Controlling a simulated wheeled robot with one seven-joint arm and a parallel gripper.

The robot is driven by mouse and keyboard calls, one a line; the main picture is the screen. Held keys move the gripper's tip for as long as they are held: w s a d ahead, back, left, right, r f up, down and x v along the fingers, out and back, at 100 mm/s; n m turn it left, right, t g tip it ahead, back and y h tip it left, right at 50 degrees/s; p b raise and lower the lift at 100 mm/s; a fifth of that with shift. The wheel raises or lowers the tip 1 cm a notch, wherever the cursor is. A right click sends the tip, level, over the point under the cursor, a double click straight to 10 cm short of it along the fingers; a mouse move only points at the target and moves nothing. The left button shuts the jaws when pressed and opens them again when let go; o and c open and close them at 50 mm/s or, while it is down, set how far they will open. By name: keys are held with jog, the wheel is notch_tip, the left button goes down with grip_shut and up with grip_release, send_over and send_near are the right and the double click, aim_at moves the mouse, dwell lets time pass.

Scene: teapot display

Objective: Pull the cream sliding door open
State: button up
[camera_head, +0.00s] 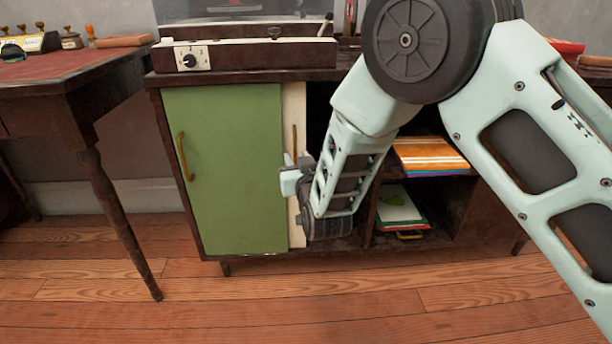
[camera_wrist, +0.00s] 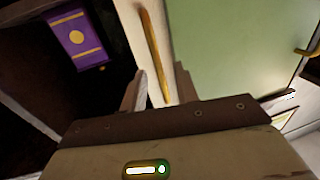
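The cream sliding door (camera_head: 299,100) shows as a narrow strip beside the green door (camera_head: 235,165); the rest of it seems to be behind the green door. Its upright brass handle (camera_head: 294,138) also shows in the wrist view (camera_wrist: 154,50). My gripper (camera_head: 288,178) is at the cabinet front, by the lower part of this handle. In the wrist view my gripper (camera_wrist: 160,87) is open, with the handle's lower end appearing between the two fingers and a gap on each side. I cannot tell whether the fingers reach around it.
The green door has its own curved handle (camera_head: 184,157) at the left. Right of the cream strip the cabinet is open, with shelved books (camera_head: 430,155) and a purple item (camera_wrist: 76,38) inside. A record player (camera_head: 245,52) stands on top. A desk (camera_head: 75,85) is at left.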

jog(key=s+d+p, duration=0.3)
jog(key=s+p, duration=0.1)
jog(key=s, duration=1.2)
jog(key=shift+s, duration=0.3)
jog(key=shift+w, duration=0.1)
